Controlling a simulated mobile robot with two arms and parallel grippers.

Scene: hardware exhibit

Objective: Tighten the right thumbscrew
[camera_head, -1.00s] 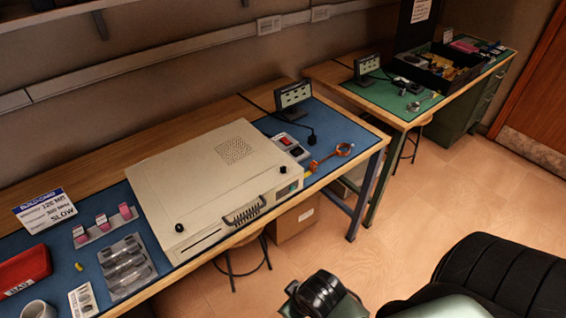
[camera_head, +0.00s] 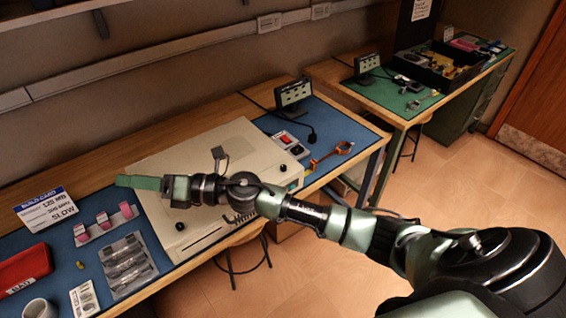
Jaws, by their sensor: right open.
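The beige computer case (camera_head: 232,137) lies flat on the blue mat. Its left black thumbscrew (camera_head: 180,227) shows on the front part of the lid, just below my arm. My right gripper (camera_head: 124,181) is open and points left. It hangs above the left side of the case, its green finger reaching past the case's left edge; I see it edge-on, and nothing shows held in it. My left gripper is not in view.
A build card (camera_head: 47,209), pink modules (camera_head: 103,219), a clear tray (camera_head: 126,264), a red bin (camera_head: 25,268) and a mug (camera_head: 40,309) stand left. A switch box (camera_head: 290,145), orange tool (camera_head: 330,155) and small display (camera_head: 293,92) are right of the case.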

